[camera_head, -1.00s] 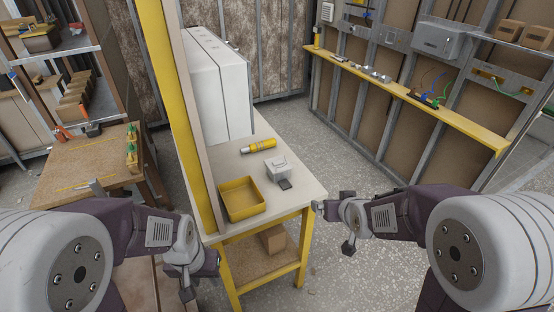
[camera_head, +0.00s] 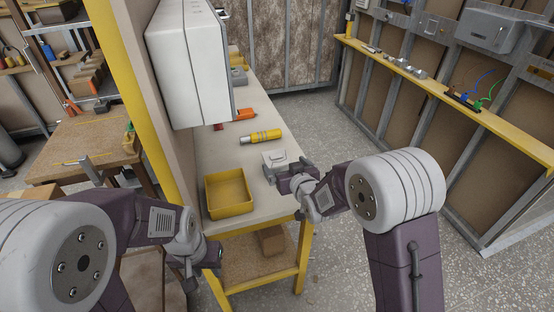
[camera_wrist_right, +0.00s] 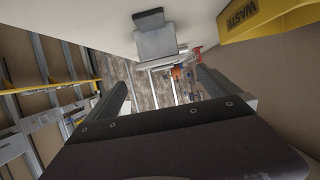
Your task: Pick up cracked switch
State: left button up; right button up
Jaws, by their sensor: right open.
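A pale grey-white switch box (camera_head: 273,158) sits on the workbench, partly hidden by my right gripper in the head view. I cannot make out a crack. In the right wrist view the switch (camera_wrist_right: 156,43) lies ahead of the fingers, with a dark part at its top end. My right gripper (camera_head: 286,171) is open at the bench's right edge, close to the switch; nothing shows between its fingers. My left gripper (camera_head: 203,260) hangs low in front of the bench, left of its yellow leg; its jaws are unclear.
A yellow bin (camera_head: 228,208) stands at the bench's near left; the right wrist view shows WASTE on it. A yellow cylindrical tool (camera_head: 261,136) lies behind the switch. A large white box (camera_head: 188,65) overhangs the bench's left side. Bare bench top (camera_head: 258,185) separates bin and switch.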

aim_at(276, 155)
jog(key=shift+w+a+f, duration=0.15)
jog(key=shift+w+f, duration=0.1)
jog(key=shift+w, duration=0.4)
jog(key=shift+w+a, duration=0.2)
jog(key=shift+a, duration=0.1)
jog(key=x, duration=0.5)
jog(key=shift+r, duration=0.1)
jog(key=shift+s+r, duration=0.1)
jog(key=shift+s, duration=0.05)
jog(key=c, duration=1.4)
notch_tip(276, 155, up, 4)
jog(key=shift+r+p, duration=0.25)
jog(key=shift+p, duration=0.2)
jog(key=s+d+r, duration=0.6)
jog(key=s+d, duration=0.2)
jog(key=shift+d+r, duration=0.25)
